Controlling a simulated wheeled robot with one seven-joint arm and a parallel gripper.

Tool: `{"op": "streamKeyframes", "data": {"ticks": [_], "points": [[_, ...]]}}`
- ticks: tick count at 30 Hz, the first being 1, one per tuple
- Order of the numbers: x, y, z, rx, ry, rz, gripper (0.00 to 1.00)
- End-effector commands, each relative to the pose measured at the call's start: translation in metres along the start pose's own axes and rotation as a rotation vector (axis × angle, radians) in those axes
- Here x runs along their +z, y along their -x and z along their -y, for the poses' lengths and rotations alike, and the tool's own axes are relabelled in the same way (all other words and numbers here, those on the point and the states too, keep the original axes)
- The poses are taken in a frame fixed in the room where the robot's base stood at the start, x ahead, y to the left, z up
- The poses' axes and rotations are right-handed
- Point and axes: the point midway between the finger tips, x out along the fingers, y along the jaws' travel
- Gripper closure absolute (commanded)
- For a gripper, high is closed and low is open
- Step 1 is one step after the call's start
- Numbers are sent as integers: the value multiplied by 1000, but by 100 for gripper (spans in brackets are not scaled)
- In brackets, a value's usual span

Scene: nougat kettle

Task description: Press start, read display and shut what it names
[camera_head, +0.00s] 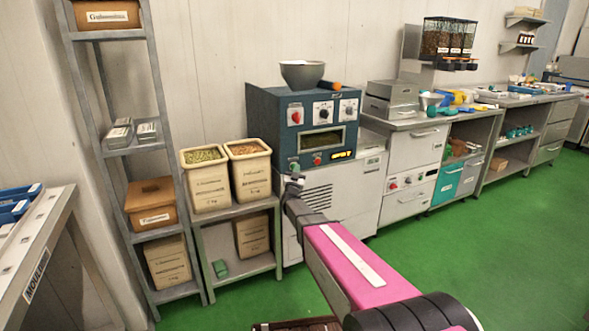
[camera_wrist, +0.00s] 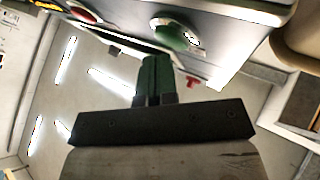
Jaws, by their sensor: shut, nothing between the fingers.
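The kettle machine (camera_head: 262,115) has a dark blue front with a red knob, two dark knobs and a display (camera_head: 322,141). The display looks dark olive and I cannot read any words on it. Below it are a green button (camera_head: 294,166) and a red button (camera_head: 317,159). My gripper (camera_head: 293,180) is shut and empty, just in front of and below the green button. In the wrist view, its shut fingers (camera_wrist: 155,78) point at the panel near the green button (camera_wrist: 178,34), with the red button (camera_wrist: 82,14) further left. I cannot tell if they touch.
A grey bowl (camera_head: 302,74) stands on the machine. Two open cream bins (camera_head: 208,188) stand to its left. To the right are a white drawer cabinet (camera_head: 415,160), a teal drawer front (camera_head: 447,185) and a long counter. The green floor (camera_head: 500,250) is clear.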

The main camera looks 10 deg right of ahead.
Motion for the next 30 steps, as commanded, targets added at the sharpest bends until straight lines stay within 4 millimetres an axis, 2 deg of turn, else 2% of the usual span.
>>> {"op": "streamKeyframes", "data": {"ticks": [30], "points": [[4,-5,4,0,0,0,100]]}}
